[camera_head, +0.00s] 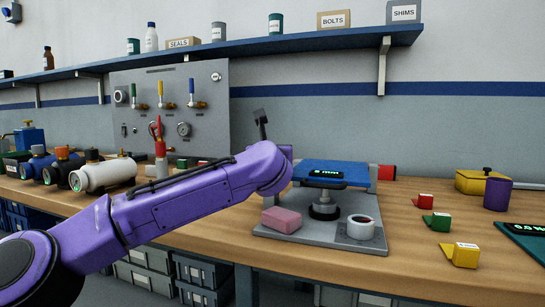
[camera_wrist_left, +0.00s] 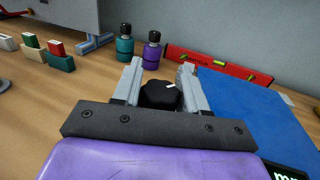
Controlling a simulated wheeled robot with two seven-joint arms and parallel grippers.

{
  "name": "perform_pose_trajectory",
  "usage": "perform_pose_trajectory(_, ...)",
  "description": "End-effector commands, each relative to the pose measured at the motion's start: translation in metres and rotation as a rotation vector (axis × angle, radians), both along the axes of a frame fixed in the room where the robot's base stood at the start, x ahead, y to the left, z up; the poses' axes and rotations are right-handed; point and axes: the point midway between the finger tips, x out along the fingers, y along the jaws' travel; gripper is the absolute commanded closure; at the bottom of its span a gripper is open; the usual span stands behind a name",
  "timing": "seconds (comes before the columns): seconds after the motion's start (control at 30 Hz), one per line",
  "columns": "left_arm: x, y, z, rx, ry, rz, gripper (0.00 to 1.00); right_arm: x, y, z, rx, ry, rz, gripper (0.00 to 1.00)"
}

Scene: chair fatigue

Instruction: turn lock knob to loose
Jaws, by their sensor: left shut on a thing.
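The lock knob (camera_wrist_left: 159,97) is black with a white pointer mark at its upper right, in the middle of the left wrist view. My left gripper (camera_wrist_left: 161,74) has one finger on each side of it and is shut on it. In the head view the knob and the fingertips are hidden behind my purple wrist. The blue plate (camera_head: 335,174) with a small green readout lies right of my wrist, above a grey base (camera_head: 310,238). The blue plate also shows at the right of the left wrist view (camera_wrist_left: 250,110). My right gripper is not in view.
On the base are a pink block (camera_head: 282,220) and a white ring-like cup (camera_head: 360,227). A red level (camera_wrist_left: 220,64) and two bottles (camera_wrist_left: 124,45) stand beyond the fingers. Several coloured blocks (camera_head: 424,200) lie right on the wooden bench. A valve panel (camera_head: 170,115) stands behind.

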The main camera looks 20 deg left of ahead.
Motion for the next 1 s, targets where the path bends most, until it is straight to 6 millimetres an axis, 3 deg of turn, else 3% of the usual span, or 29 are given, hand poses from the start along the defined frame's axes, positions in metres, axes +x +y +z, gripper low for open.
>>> perform_pose_trajectory(0.57,-0.0005,0.0030,0.0049,0.001,-0.009,0.032,0.88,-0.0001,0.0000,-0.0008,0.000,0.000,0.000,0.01)
perform_pose_trajectory(0.6,-0.0004,0.0030,0.0049,0.001,-0.009,0.032,0.48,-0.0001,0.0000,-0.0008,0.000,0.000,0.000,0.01)
perform_pose_trajectory(0.63,-0.0004,0.0030,0.0048,0.001,-0.009,0.032,0.38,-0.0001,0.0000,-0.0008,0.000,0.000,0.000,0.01)
perform_pose_trajectory(1.0,-0.0075,-0.0008,0.0022,0.001,-0.005,0.029,0.37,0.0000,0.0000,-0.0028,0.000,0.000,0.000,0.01)
